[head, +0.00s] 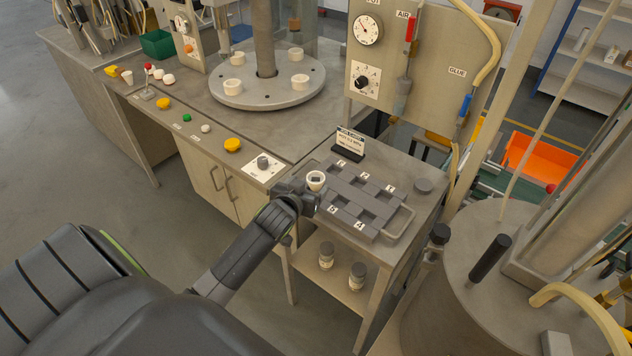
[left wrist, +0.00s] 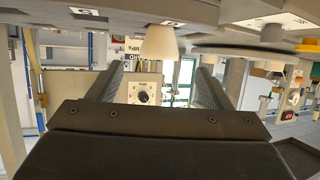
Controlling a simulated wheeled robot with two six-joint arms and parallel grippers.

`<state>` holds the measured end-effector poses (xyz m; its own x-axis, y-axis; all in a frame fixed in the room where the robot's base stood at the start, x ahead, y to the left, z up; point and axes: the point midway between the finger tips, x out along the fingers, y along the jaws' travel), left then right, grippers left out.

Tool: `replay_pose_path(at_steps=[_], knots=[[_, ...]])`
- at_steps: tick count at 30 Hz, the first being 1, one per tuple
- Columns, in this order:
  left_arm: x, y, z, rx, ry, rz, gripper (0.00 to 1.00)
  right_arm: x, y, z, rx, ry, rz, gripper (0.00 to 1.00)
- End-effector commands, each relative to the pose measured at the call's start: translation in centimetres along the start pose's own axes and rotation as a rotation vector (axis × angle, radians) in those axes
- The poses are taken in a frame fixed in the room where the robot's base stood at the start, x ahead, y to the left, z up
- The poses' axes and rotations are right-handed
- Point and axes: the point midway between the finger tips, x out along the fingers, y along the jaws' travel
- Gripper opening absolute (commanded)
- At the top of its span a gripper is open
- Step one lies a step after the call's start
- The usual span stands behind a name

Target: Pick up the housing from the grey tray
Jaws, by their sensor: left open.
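The housing (head: 316,179), a small off-white cup with a dark opening, stands at the left corner of the grey tray (head: 372,198). In the left wrist view, which is upside down, the housing (left wrist: 159,43) shows ahead of the gap between my fingers. My left gripper (head: 309,194) is open and empty at the tray's left edge, close beside the housing. In the left wrist view my left gripper (left wrist: 160,80) has its two grey fingers spread apart. I cannot tell if a finger touches the housing. My right gripper is not in view.
The tray's other visible pockets look empty. A small sign (head: 350,142) stands behind the tray, and a gauge panel (head: 400,55) rises beyond it. A round turntable (head: 267,88) with several white cups is at the back left. A large grey drum (head: 490,285) stands at the right.

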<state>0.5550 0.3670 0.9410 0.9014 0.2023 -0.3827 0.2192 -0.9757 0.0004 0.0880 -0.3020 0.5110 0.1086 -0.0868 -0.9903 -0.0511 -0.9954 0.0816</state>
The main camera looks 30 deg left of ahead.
Motion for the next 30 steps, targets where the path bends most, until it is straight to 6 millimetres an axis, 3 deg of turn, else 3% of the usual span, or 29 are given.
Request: replay_pose_path(at_steps=[6, 14, 30], knots=[[2.5, 0.0, -0.1, 0.001, 0.001, 0.000, 0.73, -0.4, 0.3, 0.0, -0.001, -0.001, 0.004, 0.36], [3.5, 0.0, -0.1, 0.001, 0.000, 0.000, 0.73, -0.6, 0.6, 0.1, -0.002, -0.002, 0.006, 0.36], [8.1, 0.1, 0.0, 0.001, 0.000, 0.000, 0.73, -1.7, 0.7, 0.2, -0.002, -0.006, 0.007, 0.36]])
